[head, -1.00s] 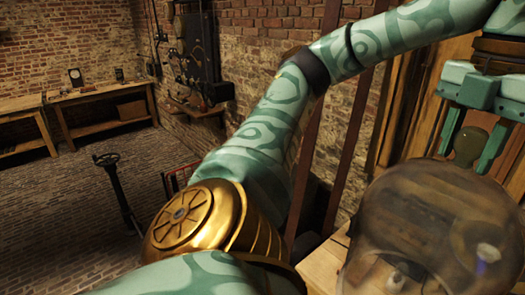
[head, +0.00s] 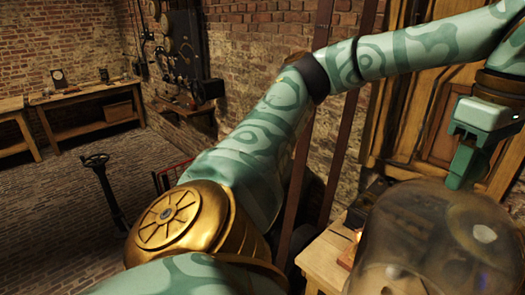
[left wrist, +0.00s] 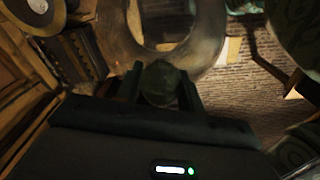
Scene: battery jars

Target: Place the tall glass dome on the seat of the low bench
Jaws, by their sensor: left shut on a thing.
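The tall glass dome (head: 435,245) is a large clear dome at the lower right of the head view, and its bottom is cut off by the frame. My left gripper (head: 468,165) is just above its top, pointing down. In the left wrist view, the fingers are shut on the dome's rounded knob (left wrist: 160,84), and the curved glass (left wrist: 190,62) spreads out beyond it. I cannot pick out the low bench in these views. My right gripper is not in view.
A pale wooden tabletop (head: 328,262) with small dark items lies left of and behind the dome. A wooden door (head: 425,125) and a brick wall stand behind. Workbenches (head: 85,97) and a dark upright stand (head: 105,195) are far left, with open paved floor around.

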